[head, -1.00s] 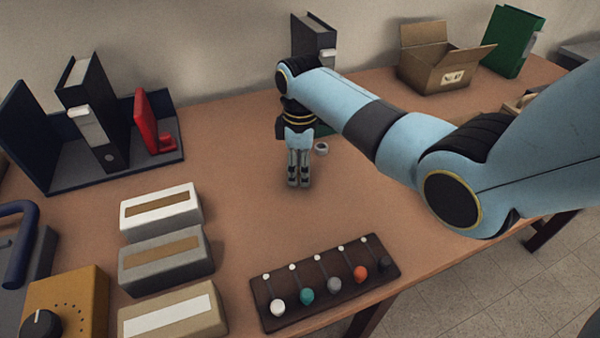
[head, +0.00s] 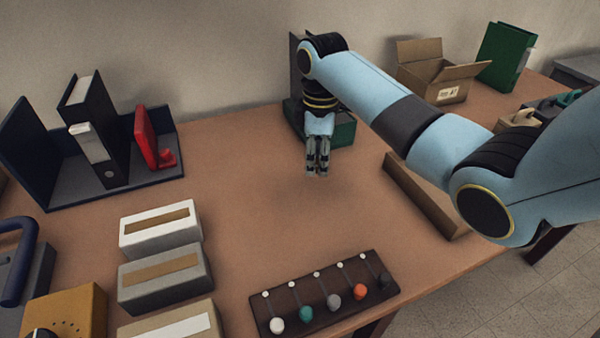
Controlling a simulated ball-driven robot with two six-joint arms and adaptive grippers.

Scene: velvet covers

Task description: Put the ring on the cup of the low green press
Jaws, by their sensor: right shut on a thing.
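My right gripper (head: 317,175) points down over the middle of the table, its fingers close together. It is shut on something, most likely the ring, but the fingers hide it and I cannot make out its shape. Just behind the gripper stands a low green thing (head: 344,133), which looks like the low green press. My right wrist and fingers cover much of it. Its cup is not visible. I cannot tell how high the fingertips are above the table. My left gripper is not in view.
A slider panel (head: 325,306) lies at the front, and several boxes (head: 160,228) stand on the left. Binders (head: 92,110) and a red thing (head: 148,138) stand at the back left. A brown bar (head: 425,195) lies to the right. An open carton (head: 440,85) stands behind.

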